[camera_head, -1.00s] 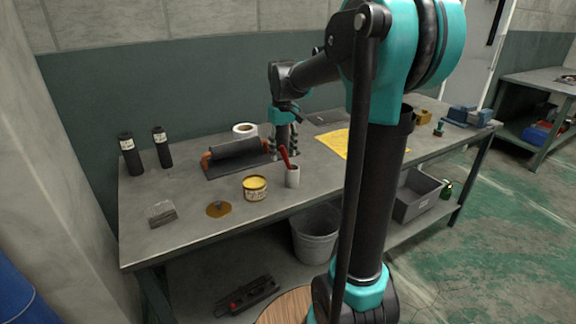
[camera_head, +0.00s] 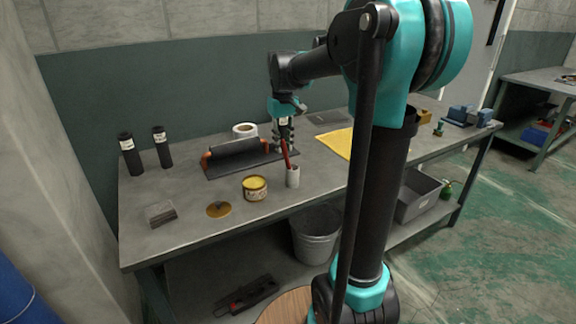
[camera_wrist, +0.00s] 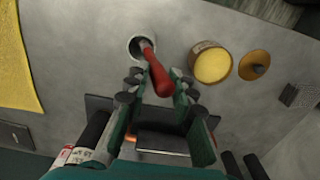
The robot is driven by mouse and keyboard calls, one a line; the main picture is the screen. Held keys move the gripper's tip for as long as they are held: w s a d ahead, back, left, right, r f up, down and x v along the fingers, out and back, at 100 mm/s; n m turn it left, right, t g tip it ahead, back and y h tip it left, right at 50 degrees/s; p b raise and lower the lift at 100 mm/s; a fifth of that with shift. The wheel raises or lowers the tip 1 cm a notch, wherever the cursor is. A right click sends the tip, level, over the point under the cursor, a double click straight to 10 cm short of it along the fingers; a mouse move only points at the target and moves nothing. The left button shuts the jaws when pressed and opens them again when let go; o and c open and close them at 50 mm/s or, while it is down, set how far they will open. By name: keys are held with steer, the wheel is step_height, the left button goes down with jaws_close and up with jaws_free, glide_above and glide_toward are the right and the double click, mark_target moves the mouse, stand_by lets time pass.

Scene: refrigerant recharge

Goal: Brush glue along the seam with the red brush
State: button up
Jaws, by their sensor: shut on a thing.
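The red brush (camera_head: 287,158) stands nearly upright with its lower end inside a pale cup (camera_head: 293,179). My gripper (camera_head: 284,141) is shut on the brush near the handle's top. In the wrist view the red handle (camera_wrist: 155,75) lies between the fingers (camera_wrist: 160,88) and runs down into the cup (camera_wrist: 136,48). The bristles are hidden in the cup. An open tin with yellow contents (camera_head: 255,189) stands left of the cup, and its lid (camera_head: 219,210) lies beside it. I cannot make out the seam.
A white tape roll (camera_head: 245,130) sits behind the dark sheet. Two black cylinders (camera_head: 130,157) stand at the left. A small grey block (camera_head: 161,214) lies at the front left. A yellow cloth (camera_head: 336,143) lies right of the cup. The front bench strip is mostly clear.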

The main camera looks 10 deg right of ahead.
steer(key=shift+r, duration=4.35)
jaws_close()
